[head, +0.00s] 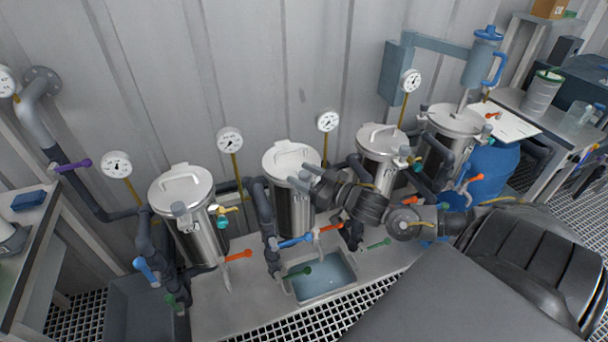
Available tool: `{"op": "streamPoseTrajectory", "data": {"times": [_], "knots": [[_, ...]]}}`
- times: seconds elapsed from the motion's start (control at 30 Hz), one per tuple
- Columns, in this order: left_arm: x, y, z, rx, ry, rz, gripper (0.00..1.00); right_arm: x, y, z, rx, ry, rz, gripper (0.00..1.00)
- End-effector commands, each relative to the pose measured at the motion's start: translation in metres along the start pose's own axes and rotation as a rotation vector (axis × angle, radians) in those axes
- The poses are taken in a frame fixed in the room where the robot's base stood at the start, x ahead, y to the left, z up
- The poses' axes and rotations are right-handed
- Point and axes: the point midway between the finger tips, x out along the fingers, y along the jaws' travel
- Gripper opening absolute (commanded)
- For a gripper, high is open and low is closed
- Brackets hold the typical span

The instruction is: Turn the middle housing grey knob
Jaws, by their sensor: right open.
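Several steel housings with domed lids stand in a row. The housing at my right gripper (308,178) is a steel cylinder (291,208) with a pale lid (290,157). The right arm comes in from the right, and the open fingers are at the upper right side of this housing, just below its lid. A grey knob there cannot be made out clearly, as the gripper covers that spot. Similar grey knobs show on the left housing (180,209) and on the housing to the right (404,151). My left gripper is not in view.
Dark pipes (264,215) stand between the housings. Round gauges (229,139) stand behind. A basin (322,277) lies in front, and a blue barrel (492,172) is at right.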

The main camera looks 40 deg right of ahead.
Motion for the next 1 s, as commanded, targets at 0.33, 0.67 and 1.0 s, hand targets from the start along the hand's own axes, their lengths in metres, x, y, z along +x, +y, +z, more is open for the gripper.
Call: {"op": "streamPoseTrajectory", "data": {"times": [0.33, 0.67, 1.0], "knots": [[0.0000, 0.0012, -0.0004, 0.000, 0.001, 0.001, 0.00, 0.0002, 0.0000, 0.0000, 0.000, 0.000, 0.000, 0.37], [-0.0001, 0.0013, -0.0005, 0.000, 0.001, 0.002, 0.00, 0.0001, 0.0002, -0.0001, -0.001, 0.000, -0.002, 0.07], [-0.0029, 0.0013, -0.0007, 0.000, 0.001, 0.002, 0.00, 0.0000, 0.0013, -0.0005, -0.004, -0.002, -0.113, 0.07]]}}
